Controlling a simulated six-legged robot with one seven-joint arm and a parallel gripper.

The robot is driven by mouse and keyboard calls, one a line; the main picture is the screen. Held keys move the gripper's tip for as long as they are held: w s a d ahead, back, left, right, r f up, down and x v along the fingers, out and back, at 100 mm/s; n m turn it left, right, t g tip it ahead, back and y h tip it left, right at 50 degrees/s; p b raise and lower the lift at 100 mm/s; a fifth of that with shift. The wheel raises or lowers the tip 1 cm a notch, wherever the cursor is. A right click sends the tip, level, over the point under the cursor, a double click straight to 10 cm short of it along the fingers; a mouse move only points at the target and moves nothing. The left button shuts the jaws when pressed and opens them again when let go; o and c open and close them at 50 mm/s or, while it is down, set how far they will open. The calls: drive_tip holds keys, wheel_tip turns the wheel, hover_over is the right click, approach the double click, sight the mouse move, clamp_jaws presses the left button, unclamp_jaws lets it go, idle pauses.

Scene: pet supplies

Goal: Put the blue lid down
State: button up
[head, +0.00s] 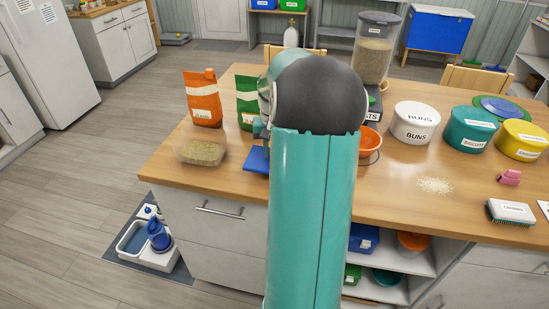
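A flat blue piece, which looks like the blue lid (256,160), shows at the left edge of my arm, over the wooden counter. My arm hides its right part. I cannot tell whether it touches the counter or is held above it. A small part of my gripper (262,138) shows just above the blue piece; its fingers are hidden behind my arm, so their opening and grip cannot be seen. A clear tub of kibble (201,150), open on top, stands just left of the blue piece.
Behind stand an orange bag (203,100) and a green bag (247,103). Right of my arm are an orange bucket (370,143), white tub (415,122), teal tub (470,130), yellow tub (518,140), spilled grains (434,186) and a brush (511,212). Bare counter (405,215) lies in front.

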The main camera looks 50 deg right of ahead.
drive_tip(key=shift+s+d+f, duration=0.1)
drive_tip(key=shift+d+f, duration=0.05)
drive_tip(key=shift+f, duration=0.8)
drive_tip(key=shift+d+f, duration=0.15)
drive_tip(key=shift+f, duration=0.75)
drive_tip(key=shift+f, duration=0.1)
drive_tip(key=o, duration=1)
wheel_tip(320, 180, up, 12)
drive_tip(key=shift+r, duration=0.15)
